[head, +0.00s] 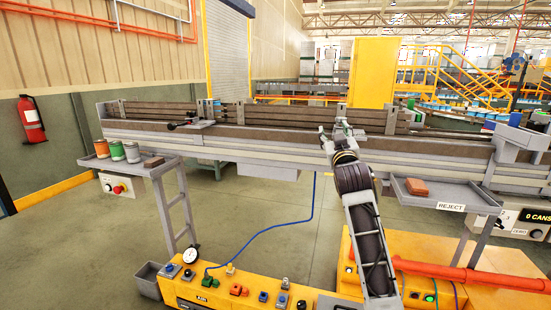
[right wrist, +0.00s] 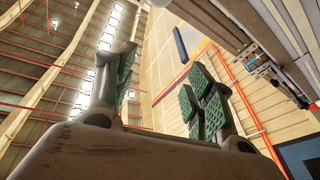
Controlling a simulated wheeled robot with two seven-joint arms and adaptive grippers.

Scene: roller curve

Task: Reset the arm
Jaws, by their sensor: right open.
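My right arm rises from the lower right in the head view, up to the roller conveyor (head: 230,138). My right gripper (head: 335,133) is at the conveyor's near side, in front of its rail in the picture; I cannot tell whether it touches. The right wrist view shows the same gripper (right wrist: 160,82) with its green-padded fingers spread wide and nothing between them. That view looks up at the roof and wall. My left gripper is not in view.
A reject tray (head: 455,197) at right holds a reddish block (head: 417,187). A yellow control panel (head: 250,290) is in front. Open floor (head: 265,215) lies between.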

